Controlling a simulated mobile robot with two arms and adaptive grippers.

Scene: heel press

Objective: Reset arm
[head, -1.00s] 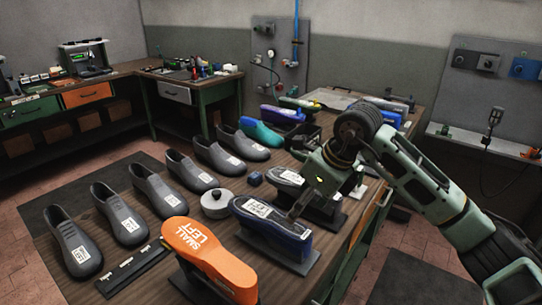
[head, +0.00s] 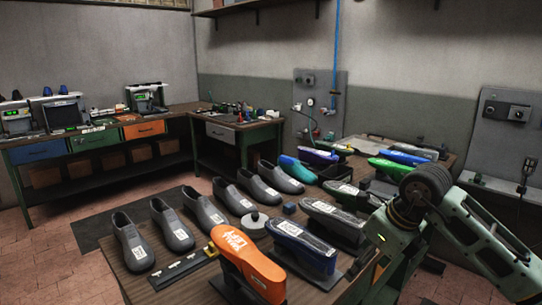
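My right arm comes in from the right, and its gripper (head: 376,262) hangs by the front right edge of the workbench (head: 190,284). Its fingertips are not clear, so I cannot tell if it is open or shut. It is right of the blue last (head: 299,248) with a white label, apart from it as far as I can see. An orange last (head: 246,262) stands on a dark stand left of the blue one. My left gripper is not in view.
Several grey shoes (head: 172,224) stand in a row on the left of the bench. More lasts, one green (head: 392,166), stand at the back right. A round grey lidded item (head: 251,222) lies mid-bench. A second bench (head: 185,122) runs along the far wall.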

